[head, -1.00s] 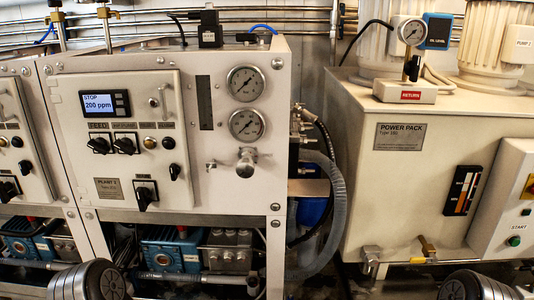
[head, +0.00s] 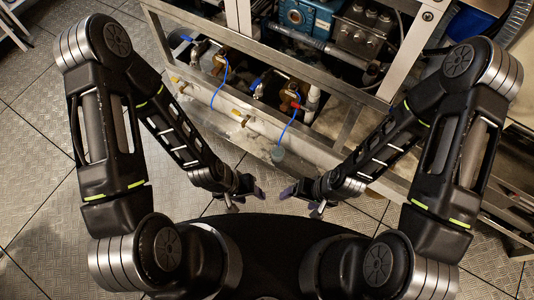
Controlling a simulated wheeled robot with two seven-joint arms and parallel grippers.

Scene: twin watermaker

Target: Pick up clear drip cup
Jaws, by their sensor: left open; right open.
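A small clear cup (head: 278,154) shows in the head view at the lower end of a thin blue tube, by the lower front edge of the machine frame. It looks upright; its contents are too small to tell. My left gripper (head: 248,199) is open and empty, below and to the left of the cup in the picture. My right gripper (head: 302,202) is open and empty, below and to the right of it. Both grippers are apart from the cup.
The metal machine frame (head: 262,62) crosses the top, with a white pipe (head: 222,102) and brass valves low inside it. A second blue tube (head: 225,75) hangs further left. Bare tiled metal floor (head: 50,160) lies at the left.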

